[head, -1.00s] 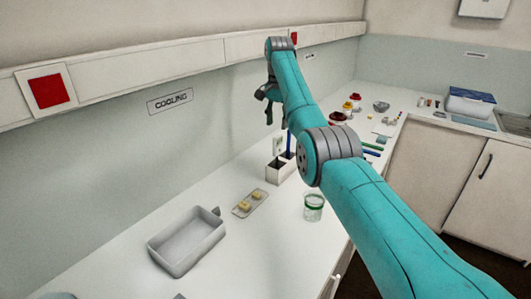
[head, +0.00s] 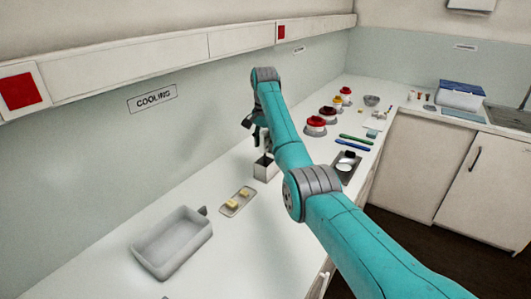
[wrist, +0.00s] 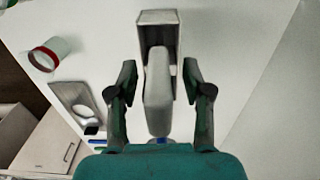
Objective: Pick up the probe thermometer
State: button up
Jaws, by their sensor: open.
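A pale grey, long item, which looks like the probe thermometer (wrist: 158,104), stands in a small open box (wrist: 157,17) in the wrist view. My gripper (wrist: 158,76) is open, with one dark finger on each side of the thermometer. Gaps show between it and both fingers, so it is not held. In the head view my gripper (head: 257,133) is just above the box (head: 265,172) on the counter. The thermometer is hidden there by my arm and gripper.
A small tray with yellow pieces (head: 237,201) and a grey bin (head: 173,243) stand left of the box. The wall is close behind.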

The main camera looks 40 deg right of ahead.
jog(key=shift+d+f, duration=0.1)
jog(key=shift+f, duration=0.05)
grip_shut()
